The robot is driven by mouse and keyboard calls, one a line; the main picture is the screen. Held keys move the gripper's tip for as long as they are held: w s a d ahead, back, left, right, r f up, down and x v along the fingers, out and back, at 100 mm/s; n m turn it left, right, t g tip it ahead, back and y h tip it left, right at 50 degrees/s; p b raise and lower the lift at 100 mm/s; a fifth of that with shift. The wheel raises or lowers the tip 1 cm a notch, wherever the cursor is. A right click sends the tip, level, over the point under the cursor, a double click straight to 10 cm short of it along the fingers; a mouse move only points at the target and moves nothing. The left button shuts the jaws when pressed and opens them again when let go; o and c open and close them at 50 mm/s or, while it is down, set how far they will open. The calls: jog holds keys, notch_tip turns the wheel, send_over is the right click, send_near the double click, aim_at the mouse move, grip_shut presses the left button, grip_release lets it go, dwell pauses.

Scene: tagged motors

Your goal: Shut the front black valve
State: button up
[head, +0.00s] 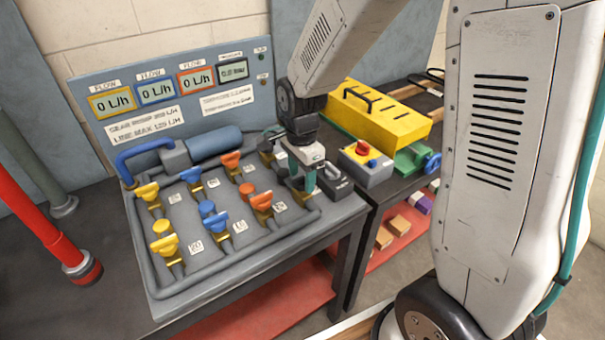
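A grey bench panel (205,287) carries two rows of coloured valves on grey pipes. In the front row I see a yellow valve (165,244), a blue valve (212,217) and an orange valve (262,205). My gripper (309,184) is low over the right end of this row, at the front black valve's place. It hides most of that valve, and a brass body (297,185) shows beside it. I cannot tell whether the fingers touch the handle or how it is turned. A dark block shape sits just right of the fingers.
Behind are the other yellow, blue and orange valves, a blue pump cylinder (215,143) and a board of flow displays (155,92). My arm covers the right side.

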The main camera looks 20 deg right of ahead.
aim_at(302, 177)
notch_tip(302, 177, up, 8)
jog(key=shift+f, duration=0.1)
dwell(0.5)
dwell(0.4)
jog(key=shift+s+n, duration=0.1)
jog(key=shift+n, duration=0.4)
jog(key=s+d+r+n, duration=0.1)
jog(key=s+r+n, duration=0.2)
jog(key=s+n, duration=0.2)
jog(key=s+d+r+n, duration=0.1)
jog(key=s+r+n, duration=0.3)
jog(key=s, duration=0.6)
jog(key=s+d+r+n+t, duration=0.1)
jog(key=s+r+n, duration=0.2)
jog(key=s+n, duration=0.3)
jog(key=shift+s+d+r, duration=0.15)
jog(key=shift+s+r, duration=0.1)
jog(key=shift+s, duration=0.85)
